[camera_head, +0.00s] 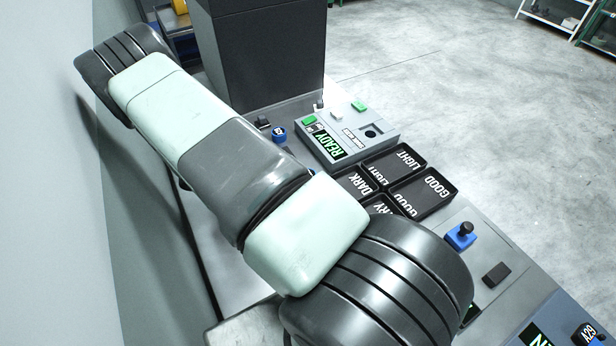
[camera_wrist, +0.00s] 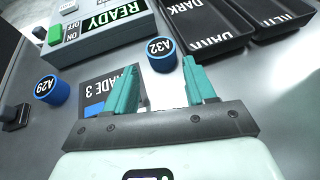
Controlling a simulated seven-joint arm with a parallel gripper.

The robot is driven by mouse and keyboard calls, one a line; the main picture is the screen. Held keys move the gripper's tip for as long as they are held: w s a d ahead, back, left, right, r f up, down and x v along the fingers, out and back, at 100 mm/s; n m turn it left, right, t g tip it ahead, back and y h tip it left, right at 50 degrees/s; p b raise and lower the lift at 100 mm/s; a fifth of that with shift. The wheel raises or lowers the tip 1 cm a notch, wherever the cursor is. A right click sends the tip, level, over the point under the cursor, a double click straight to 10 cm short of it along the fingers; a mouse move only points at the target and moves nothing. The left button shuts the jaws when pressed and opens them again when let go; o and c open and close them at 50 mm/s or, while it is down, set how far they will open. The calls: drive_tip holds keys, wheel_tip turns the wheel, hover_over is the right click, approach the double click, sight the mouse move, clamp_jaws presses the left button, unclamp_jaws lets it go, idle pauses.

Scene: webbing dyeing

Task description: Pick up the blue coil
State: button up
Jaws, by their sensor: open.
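Two short blue coils with round black labels show in the wrist view. The coil marked A32 (camera_wrist: 161,56) stands just beyond the gap between my fingertips, with no visible contact. The coil marked A29 (camera_wrist: 50,90) stands apart to the left. The head view does not show my fingers.
A grey box with a READY display (camera_wrist: 110,22) stands beyond the coils. Black trays with LIGHT, DARK and GOOD labels (camera_head: 447,192) lie right of it. A tall dark cabinet (camera_head: 262,50) stands behind.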

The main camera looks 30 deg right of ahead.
drive_tip(key=x, duration=0.7)
drive_tip(key=shift+s+a, duration=0.1)
drive_tip(key=c, duration=0.7)
drive_tip(key=shift+r, duration=0.1)
